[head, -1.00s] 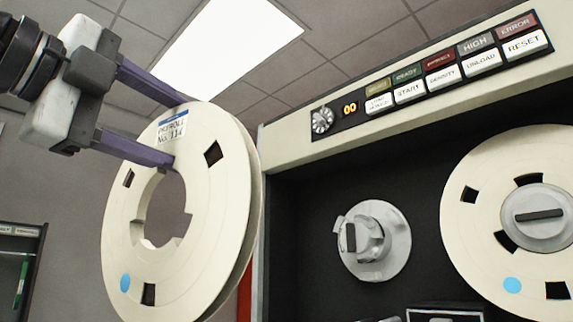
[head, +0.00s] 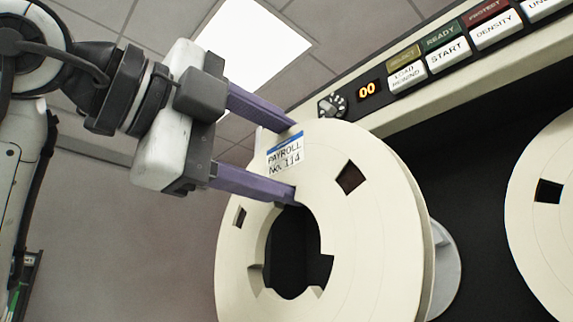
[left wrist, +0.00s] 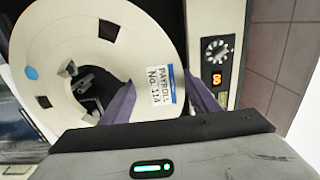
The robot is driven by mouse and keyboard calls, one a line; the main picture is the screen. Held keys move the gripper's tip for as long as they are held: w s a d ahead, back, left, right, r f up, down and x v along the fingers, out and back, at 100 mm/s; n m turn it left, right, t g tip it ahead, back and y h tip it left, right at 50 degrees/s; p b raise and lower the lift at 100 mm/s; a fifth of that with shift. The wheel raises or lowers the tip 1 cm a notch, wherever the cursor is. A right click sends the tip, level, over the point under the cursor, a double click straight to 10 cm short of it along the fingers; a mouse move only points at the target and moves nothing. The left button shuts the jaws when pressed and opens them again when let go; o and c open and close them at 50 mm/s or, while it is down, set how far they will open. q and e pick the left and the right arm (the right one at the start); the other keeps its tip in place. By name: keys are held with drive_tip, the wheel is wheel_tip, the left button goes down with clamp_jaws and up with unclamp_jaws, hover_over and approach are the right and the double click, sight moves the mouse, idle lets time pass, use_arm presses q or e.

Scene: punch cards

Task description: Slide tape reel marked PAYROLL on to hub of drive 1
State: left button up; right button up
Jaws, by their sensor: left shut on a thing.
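The cream tape reel (head: 385,225) carries a label reading PAYROLL No. 114. My left gripper (head: 292,160) is shut on the reel's upper left side, with one finger at the outer rim and one by the centre hole. The left wrist view also shows the reel (left wrist: 150,55) and the gripper (left wrist: 165,100). The hub of the drive (head: 447,265) is mostly hidden behind the reel in the head view. In the left wrist view a grey hub part (left wrist: 85,80) shows through the reel's hole, off its middle. The reel is apart from the hub. My right gripper is not in view.
A second reel (head: 545,225) is mounted on the drive to the right. The dark drive recess (head: 470,170) lies behind the reel.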

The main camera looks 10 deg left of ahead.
use_arm(q)
drive_tip(key=shift+w+d+r+p, duration=0.2)
drive_tip(key=shift+w+d+p, duration=0.1)
drive_tip(key=shift+d, duration=0.05)
drive_tip(key=p+x, duration=0.5)
drive_tip(key=x, duration=0.6)
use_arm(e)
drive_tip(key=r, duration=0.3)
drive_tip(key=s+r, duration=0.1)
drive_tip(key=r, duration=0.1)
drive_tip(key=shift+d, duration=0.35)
use_arm(q)
drive_tip(key=shift+f+b, duration=0.1)
drive_tip(key=shift+b, duration=0.55)
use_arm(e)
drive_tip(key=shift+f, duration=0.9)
